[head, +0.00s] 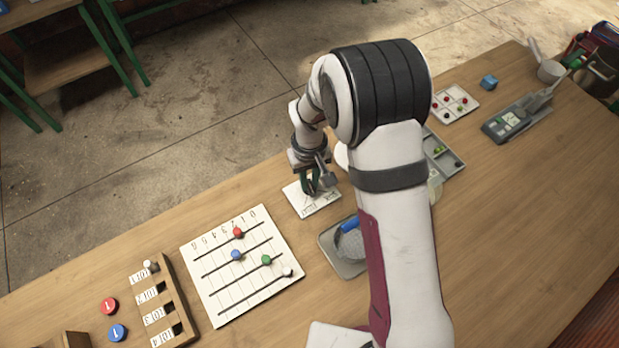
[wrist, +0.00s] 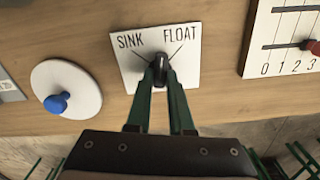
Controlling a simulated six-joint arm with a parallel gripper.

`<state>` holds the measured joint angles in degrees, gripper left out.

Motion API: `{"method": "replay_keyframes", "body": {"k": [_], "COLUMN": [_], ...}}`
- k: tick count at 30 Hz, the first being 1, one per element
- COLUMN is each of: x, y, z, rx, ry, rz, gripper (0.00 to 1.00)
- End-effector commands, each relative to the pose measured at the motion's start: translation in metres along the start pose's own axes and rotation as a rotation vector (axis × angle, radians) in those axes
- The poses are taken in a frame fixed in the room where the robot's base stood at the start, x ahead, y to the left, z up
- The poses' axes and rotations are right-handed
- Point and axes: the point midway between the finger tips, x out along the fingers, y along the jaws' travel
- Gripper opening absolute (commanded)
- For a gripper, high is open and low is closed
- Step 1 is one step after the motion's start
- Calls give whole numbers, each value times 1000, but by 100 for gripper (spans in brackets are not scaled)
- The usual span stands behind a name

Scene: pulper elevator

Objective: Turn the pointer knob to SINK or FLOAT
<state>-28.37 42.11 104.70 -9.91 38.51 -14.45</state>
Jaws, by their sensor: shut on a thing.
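The white plate (wrist: 188,57) carries the words SINK on its left and FLOAT on its right in the wrist view, with a short line toward each. The black pointer knob (wrist: 160,64) stands at the middle of the plate. It appears to point straight up in the wrist view, between the two words. My gripper (wrist: 161,82) has its green fingers shut on the knob, one on each side, covering part of it. In the head view my gripper (head: 311,187) is over the plate (head: 322,206), and the knob is hidden there.
A white disc (wrist: 80,82) with a blue handle (wrist: 57,103) lies left of the plate in the wrist view. A white slider board (head: 205,270) with coloured beads stands nearby. A grey tray (head: 350,266) sits close on the other side. Bare wooden table surrounds the plate.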

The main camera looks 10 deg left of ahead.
Motion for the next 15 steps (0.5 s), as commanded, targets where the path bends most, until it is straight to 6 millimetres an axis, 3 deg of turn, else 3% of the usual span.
{"method": "replay_keyframes", "body": {"k": [15], "x": [0], "y": [0], "z": [0], "rx": [438], "ry": [-1], "rz": [-1], "gripper": [0]}}
